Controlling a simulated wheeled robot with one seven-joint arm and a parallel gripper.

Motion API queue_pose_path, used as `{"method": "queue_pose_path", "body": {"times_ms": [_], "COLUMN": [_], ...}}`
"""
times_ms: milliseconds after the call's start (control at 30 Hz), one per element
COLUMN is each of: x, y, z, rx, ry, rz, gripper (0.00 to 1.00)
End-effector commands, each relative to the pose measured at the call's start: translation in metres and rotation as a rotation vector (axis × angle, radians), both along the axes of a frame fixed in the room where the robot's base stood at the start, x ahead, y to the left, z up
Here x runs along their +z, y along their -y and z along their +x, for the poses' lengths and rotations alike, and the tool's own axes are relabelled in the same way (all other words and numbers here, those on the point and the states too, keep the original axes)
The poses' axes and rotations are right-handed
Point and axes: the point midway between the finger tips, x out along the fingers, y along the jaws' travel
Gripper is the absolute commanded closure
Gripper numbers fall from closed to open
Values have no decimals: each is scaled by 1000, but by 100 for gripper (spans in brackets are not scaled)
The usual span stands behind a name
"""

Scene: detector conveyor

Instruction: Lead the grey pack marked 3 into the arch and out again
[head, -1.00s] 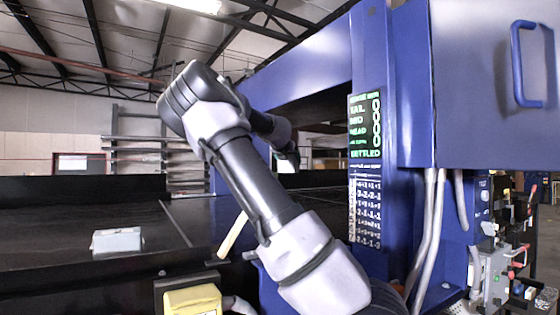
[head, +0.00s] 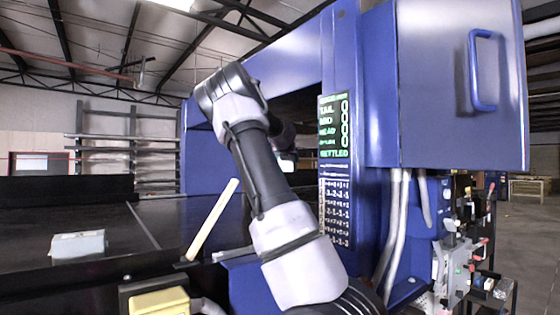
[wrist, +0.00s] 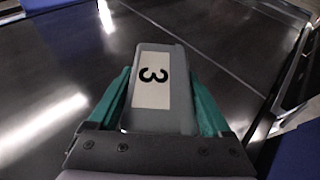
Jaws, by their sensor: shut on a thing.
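The grey pack marked 3 (wrist: 160,115) shows its white label in the wrist view. My gripper (wrist: 158,85) has its two teal fingers along the pack's sides and is shut on it, above or on the dark belt; I cannot tell if it touches. In the head view my arm reaches into the opening of the blue arch (head: 340,60). My gripper is hidden there behind my arm. The arch's display (head: 334,130) shows lit rows including TAIL, MID, HEAD and SETTLED.
A pale grey case (head: 78,245) lies on the dark belt (head: 170,220) at left. A tan stick (head: 212,220) leans up at the belt's near edge. A yellow box (head: 160,303) is at the front. A blue cabinet (head: 430,90) and pipes stand at right.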

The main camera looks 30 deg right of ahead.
Motion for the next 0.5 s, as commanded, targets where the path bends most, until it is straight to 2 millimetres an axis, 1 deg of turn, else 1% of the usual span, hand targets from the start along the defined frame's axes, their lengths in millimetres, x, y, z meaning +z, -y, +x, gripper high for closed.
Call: {"method": "queue_pose_path", "body": {"times_ms": [33, 233, 500], "x": [2, 2, 2], "y": [10, 36, 62], "z": [-1, 1, 4], "rx": [-4, -4, -3], "ry": [3, 2, 2], "rz": [-1, -2, -2], "gripper": [100, 100, 100]}}
